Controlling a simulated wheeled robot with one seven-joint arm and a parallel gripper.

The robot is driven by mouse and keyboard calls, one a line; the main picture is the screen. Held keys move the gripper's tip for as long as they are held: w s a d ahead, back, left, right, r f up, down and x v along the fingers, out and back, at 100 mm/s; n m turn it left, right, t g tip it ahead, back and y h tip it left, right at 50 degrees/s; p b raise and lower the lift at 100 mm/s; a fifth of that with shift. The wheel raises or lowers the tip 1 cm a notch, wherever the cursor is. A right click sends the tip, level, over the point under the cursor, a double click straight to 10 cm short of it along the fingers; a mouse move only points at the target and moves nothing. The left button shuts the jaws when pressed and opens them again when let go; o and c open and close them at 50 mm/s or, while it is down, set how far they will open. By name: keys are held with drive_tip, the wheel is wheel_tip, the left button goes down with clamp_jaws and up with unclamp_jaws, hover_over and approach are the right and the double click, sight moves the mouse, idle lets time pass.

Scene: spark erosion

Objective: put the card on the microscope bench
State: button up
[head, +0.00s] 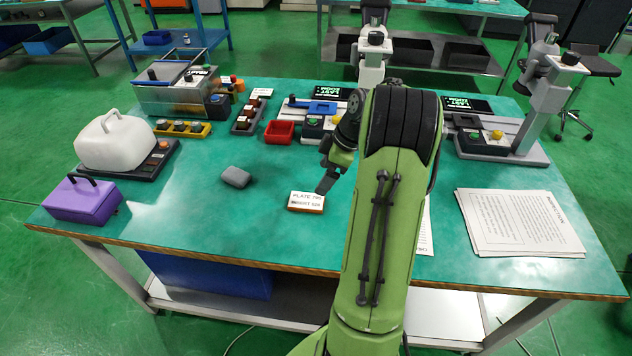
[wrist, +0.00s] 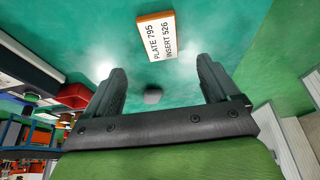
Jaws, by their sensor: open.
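The card (head: 306,202) is a small white plate with an orange edge, lettered "PLATE 795 INSERT 526". It lies flat near the front middle of the green-topped table (head: 245,215). In the wrist view the card (wrist: 157,38) is beyond the fingertips, roughly between their lines. My gripper (head: 327,180) is open and empty, just above and to the right of the card in the head view. Its two spread fingers show in the wrist view (wrist: 160,80). I cannot tell which bench is the microscope bench; two column-mounted instruments, one of them at the right (head: 540,100), stand on this table.
A grey block (head: 236,177) lies left of the card. Printed sheets (head: 520,222) lie at the right. The table around the card is mostly clear.

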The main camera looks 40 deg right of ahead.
drive_tip(key=s+a+r+m+h, duration=0.1)
drive_tip(key=a+r, duration=0.5)
drive_tip(key=a, duration=0.2)
drive_tip(key=a+r+m+h, duration=0.1)
drive_tip(key=a+r+m, duration=0.1)
drive_tip(key=a+r, duration=0.55)
drive_tip(key=s+a+f+m+t, duration=0.1)
drive_tip(key=s+a+m, duration=0.3)
drive_tip(key=s+a, duration=0.9)
drive_tip(key=s+t, duration=0.1)
drive_tip(key=s, duration=0.1)
drive_tip(key=shift+s+m+h, duration=0.3)
drive_tip(key=shift+s, duration=0.1)
drive_tip(key=shift+a, duration=0.1)
